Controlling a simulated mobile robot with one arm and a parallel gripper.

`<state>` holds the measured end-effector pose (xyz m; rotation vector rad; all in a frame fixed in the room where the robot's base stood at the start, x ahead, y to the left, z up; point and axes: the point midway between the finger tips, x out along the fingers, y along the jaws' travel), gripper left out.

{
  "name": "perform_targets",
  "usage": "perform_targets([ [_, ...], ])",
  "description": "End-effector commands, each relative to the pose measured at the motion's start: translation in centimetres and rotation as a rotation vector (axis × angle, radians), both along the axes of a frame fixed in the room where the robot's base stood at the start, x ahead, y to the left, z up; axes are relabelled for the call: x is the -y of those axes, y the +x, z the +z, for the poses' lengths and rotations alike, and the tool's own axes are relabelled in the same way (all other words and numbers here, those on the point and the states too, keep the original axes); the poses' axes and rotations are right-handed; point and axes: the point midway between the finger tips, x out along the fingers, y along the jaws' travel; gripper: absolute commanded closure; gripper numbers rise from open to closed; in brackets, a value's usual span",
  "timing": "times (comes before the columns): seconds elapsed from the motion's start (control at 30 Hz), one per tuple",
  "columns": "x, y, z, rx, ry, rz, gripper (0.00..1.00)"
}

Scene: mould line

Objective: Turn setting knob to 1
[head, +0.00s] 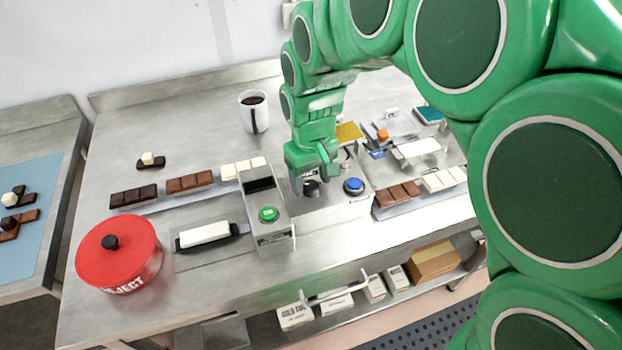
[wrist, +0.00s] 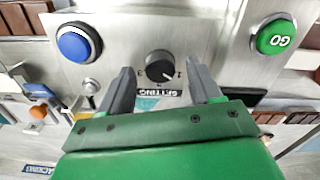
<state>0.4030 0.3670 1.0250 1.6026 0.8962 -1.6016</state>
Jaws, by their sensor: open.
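The setting knob (wrist: 160,65) is a small black round dial on a steel panel, with small digits around it and an upside-down SETTING label. A light mark shows on its lower right in the wrist view; I cannot read for sure which digit it points to. In the head view the knob (head: 311,189) is partly hidden just below my gripper (head: 316,174). In the wrist view my gripper (wrist: 159,77) is open, with one finger on each side of the knob's lower area, apart from it and holding nothing.
A blue button (head: 354,186) sits right of the knob and a green GO button (head: 268,214) left of it on a raised housing. Chocolate bars lie in rows on both sides.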

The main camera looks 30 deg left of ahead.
Motion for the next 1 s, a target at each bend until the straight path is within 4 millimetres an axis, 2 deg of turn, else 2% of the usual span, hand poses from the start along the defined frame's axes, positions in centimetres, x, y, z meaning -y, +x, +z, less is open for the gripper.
perform_targets([
  [0.5, 0.0, 0.0, 6.7, 0.002, 0.003, 0.000, 0.37],
  [1.0, 0.0, 0.0, 7.1, 0.000, 0.000, 0.000, 0.37],
])
